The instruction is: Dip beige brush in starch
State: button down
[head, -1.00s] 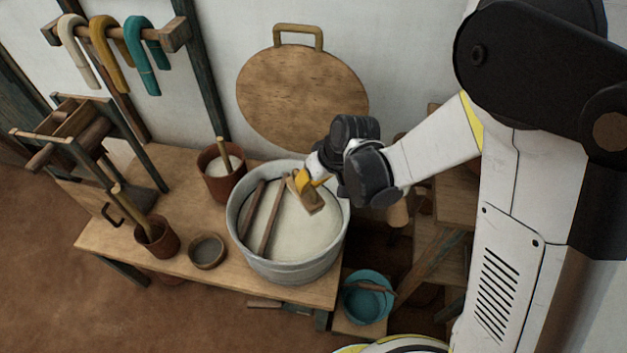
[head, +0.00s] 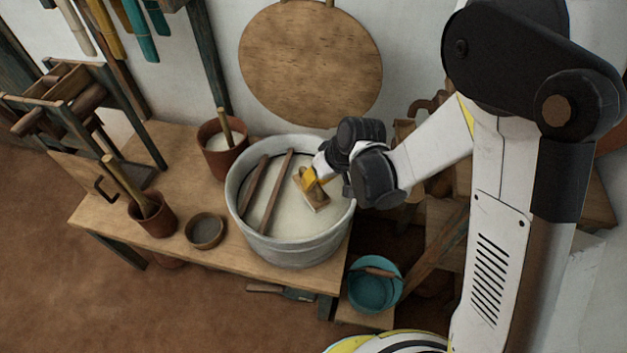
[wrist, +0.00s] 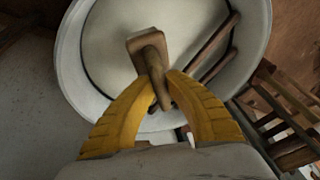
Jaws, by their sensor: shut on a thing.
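My gripper (head: 309,178) has yellow fingers and is over the right part of a large grey metal tub. It is shut on the handle of the beige brush (head: 315,198). The brush also shows in the wrist view (wrist: 149,45), between the yellow fingers (wrist: 160,98), with its block ahead of them. The pale starch (head: 275,210) fills the tub (head: 290,250). The brush block is over or at the starch surface; I cannot tell whether it touches. Its underside is hidden.
Two brown sticks (head: 270,192) lie across the tub's left side. On the wooden table (head: 180,252) stand a pot with white contents (head: 215,143), a brown pot with a stick (head: 155,220) and a small bowl (head: 205,230). A teal bucket (head: 375,290) stands lower right.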

aim_at(314, 195)
jog(key=shift+f, duration=3)
jog(key=shift+r, duration=0.1)
notch_tip(314, 195, up, 15)
jog(key=p, duration=0.9)
